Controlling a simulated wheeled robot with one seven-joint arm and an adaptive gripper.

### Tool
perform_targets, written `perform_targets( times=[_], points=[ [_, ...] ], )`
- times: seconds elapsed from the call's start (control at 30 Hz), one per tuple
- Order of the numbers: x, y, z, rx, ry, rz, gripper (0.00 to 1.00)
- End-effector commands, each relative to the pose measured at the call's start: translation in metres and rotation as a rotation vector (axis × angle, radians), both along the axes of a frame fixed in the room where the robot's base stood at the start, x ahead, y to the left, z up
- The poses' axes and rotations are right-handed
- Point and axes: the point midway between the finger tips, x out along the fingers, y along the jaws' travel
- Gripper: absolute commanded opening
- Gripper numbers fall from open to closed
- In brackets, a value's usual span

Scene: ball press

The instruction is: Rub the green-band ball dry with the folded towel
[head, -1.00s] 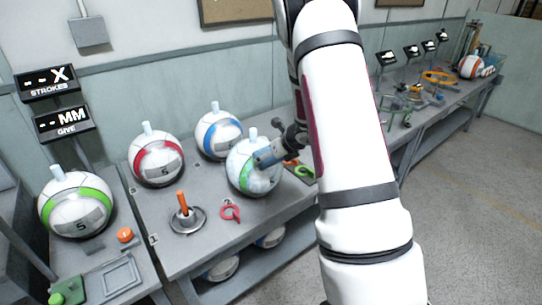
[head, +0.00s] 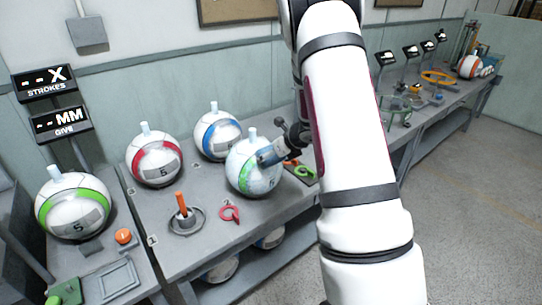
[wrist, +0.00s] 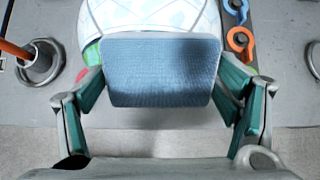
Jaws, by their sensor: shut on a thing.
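A white ball with a green band (head: 246,178) and a bluish sheen sits on the bench, with a pale plug on top. My gripper (head: 277,153) is at its right side, shut on the folded blue towel (head: 266,157). The towel appears to lie against the ball, though exact contact is hard to tell. In the wrist view the towel (wrist: 160,70) spans between the two fingers of my gripper (wrist: 160,95), covering part of the white ball (wrist: 150,14). A second green-banded ball (head: 75,190) stands at the far left.
A red-band ball (head: 155,158) and a blue-band ball (head: 218,135) stand behind and left. An orange-handled tool in a round base (head: 183,210) and a red ring (head: 230,213) lie in front. More balls sit on the lower shelf (head: 250,262).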

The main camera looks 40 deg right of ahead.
Motion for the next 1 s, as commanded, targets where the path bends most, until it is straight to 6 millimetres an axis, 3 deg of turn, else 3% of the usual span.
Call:
perform_targets(
  times=[0.67,1.0],
  points=[
    [0.0,0.03,0.0,0.0,-0.001,0.001,0.55],
    [-0.001,0.021,0.0,-0.001,-0.001,-0.001,0.55]
  ],
)
